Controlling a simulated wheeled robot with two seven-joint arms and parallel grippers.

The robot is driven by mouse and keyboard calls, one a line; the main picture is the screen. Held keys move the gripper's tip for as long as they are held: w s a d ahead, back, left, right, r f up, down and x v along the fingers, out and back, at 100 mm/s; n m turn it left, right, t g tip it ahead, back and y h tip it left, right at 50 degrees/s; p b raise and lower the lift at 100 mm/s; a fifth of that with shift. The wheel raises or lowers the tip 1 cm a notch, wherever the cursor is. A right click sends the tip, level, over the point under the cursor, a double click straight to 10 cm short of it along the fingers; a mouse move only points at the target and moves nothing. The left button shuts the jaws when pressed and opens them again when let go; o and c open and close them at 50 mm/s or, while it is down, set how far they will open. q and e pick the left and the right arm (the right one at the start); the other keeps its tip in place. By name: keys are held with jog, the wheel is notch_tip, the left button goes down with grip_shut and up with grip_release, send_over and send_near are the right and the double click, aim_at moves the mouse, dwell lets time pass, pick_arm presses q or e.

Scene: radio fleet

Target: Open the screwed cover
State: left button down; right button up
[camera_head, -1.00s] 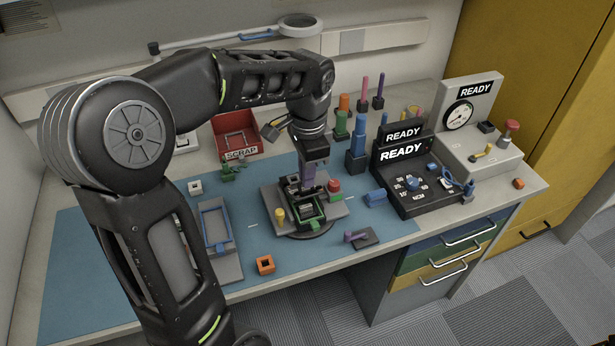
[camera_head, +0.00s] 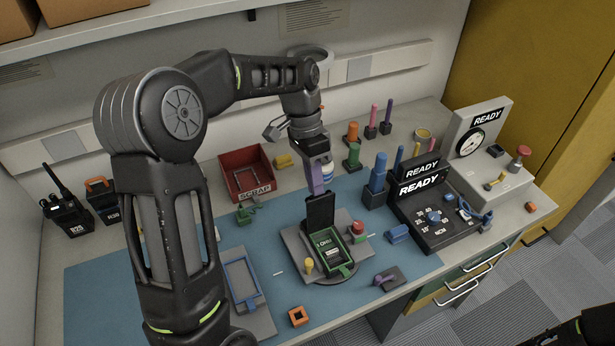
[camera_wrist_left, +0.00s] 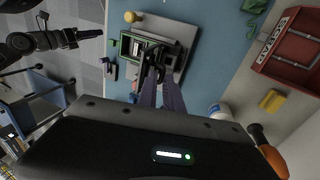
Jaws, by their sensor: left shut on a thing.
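A radio housing with a green frame (camera_head: 354,265) lies on a grey fixture plate (camera_head: 293,243) on the blue mat. Its inside shows, with a green board. A black cover (camera_head: 320,212) stands nearly upright at the housing's far end. My left gripper (camera_head: 319,190) is shut on the cover's upper edge from above. In the left wrist view its purple fingers (camera_wrist_left: 160,84) reach to the dark cover, which partly hides the housing (camera_wrist_left: 126,46). My right gripper (camera_wrist_left: 88,35) seems to show at the left of the wrist view, too small to read.
A yellow knob (camera_head: 308,266) and a red button (camera_head: 358,227) flank the housing. The red scrap bin (camera_head: 246,173) stands behind. Coloured drivers (camera_head: 376,178) and a black READY unit (camera_head: 425,205) are on the right. An empty blue-framed tray (camera_head: 243,283) lies left.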

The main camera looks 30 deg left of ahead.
pick_arm(q)
jog(key=shift+s+d+f+g, duration=0.1)
jog(key=shift+s+f+g, duration=0.15)
jog(key=shift+f, duration=0.35)
jog(key=shift+s+d+f+g, duration=0.15)
jog(key=shift+s+f, duration=0.1)
jog(key=shift+f, duration=0.3)
jog(key=c, duration=1.5)
grip_release()
jog(key=shift+d, duration=0.15)
jog(key=shift+c, duration=0.2)
jog(key=shift+r, duration=0.15)
jog(key=shift+w+r, duration=0.15)
jog(key=p+v, duration=0.4)
jog(key=v, duration=0.4)
jog(key=shift+r+p, duration=0.15)
jog(key=shift+p, duration=0.15)
